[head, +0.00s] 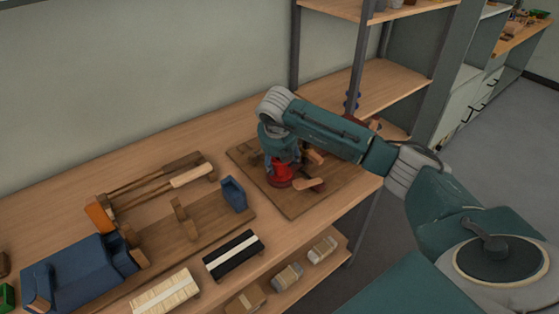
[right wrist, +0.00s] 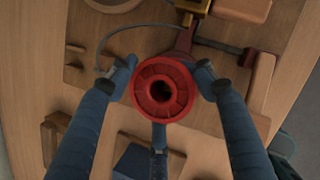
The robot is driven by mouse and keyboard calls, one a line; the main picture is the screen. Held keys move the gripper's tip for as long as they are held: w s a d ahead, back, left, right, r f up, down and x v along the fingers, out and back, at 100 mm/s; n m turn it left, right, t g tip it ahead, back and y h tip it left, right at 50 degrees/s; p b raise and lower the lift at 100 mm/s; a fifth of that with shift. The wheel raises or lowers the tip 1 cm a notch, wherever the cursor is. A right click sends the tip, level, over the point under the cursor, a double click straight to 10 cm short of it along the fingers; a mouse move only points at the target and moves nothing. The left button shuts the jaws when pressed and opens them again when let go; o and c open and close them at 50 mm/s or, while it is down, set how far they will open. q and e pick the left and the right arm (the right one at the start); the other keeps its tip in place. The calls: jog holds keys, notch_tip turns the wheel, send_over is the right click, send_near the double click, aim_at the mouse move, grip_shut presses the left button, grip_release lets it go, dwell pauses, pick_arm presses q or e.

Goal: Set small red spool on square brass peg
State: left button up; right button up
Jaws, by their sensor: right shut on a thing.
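In the head view the red spool (head: 279,177) shows just under my right gripper (head: 283,163), above a wooden board (head: 297,207). My left gripper is not in view.
Wooden and red parts stand on the board close around the gripper. A blue vise-like block (head: 80,274), a dark brush (head: 234,254) and a pale bristle block (head: 166,294) lie to the left. Shelf posts (head: 357,65) rise behind the board.

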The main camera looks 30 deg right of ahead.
jog(key=o, duration=1.3)
jog(key=shift+o, duration=0.2)
jog(key=v, duration=1.2)
